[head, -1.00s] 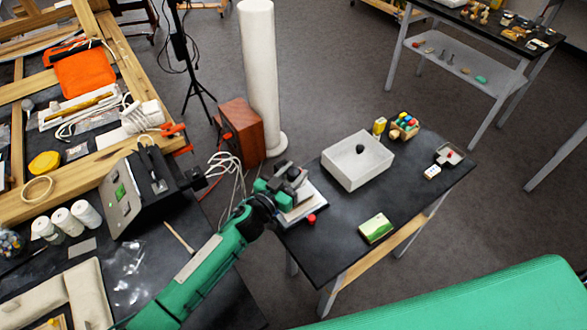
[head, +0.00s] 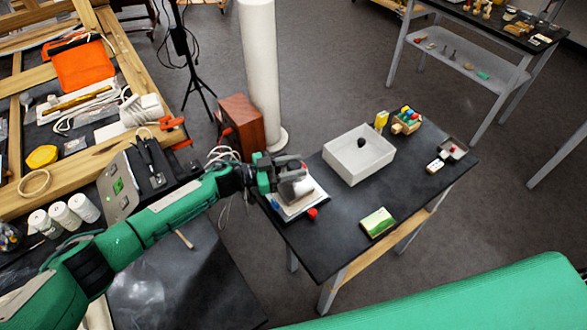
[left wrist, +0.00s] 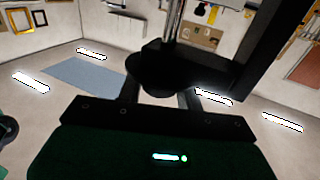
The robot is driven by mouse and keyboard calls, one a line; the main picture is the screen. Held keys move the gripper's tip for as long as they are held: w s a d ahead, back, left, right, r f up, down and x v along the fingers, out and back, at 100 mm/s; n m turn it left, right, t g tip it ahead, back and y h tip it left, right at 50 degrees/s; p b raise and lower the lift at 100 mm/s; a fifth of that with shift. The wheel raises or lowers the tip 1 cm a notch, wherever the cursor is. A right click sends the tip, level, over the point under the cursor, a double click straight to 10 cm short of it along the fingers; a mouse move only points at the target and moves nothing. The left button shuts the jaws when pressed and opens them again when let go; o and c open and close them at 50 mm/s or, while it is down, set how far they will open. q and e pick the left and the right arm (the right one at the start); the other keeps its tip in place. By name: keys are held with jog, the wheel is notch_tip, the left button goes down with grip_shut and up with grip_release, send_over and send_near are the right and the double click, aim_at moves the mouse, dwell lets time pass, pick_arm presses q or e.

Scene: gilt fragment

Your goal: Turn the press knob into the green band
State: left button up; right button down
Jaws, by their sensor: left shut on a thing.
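My left gripper (head: 288,178) is over the near left corner of the small dark table in the head view. In the left wrist view its two fingers (left wrist: 160,95) close on a dark rounded knob (left wrist: 155,75), with a bright shaft (left wrist: 173,25) behind it. A black upright body (left wrist: 265,55) stands to the right of the knob. In the head view the gripper mostly covers the knob, above a pale flat base (head: 300,205). I cannot make out a green band at the knob. My right gripper is in neither view.
A black box with a grey panel (head: 118,187) stands on the left bench. The table's front right is clear.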

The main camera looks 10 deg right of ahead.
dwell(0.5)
pick_arm(q)
jog(key=o, duration=1)
jog(key=a+b, duration=0.4)
jog(key=a, duration=1)
jog(key=shift+s, duration=0.15)
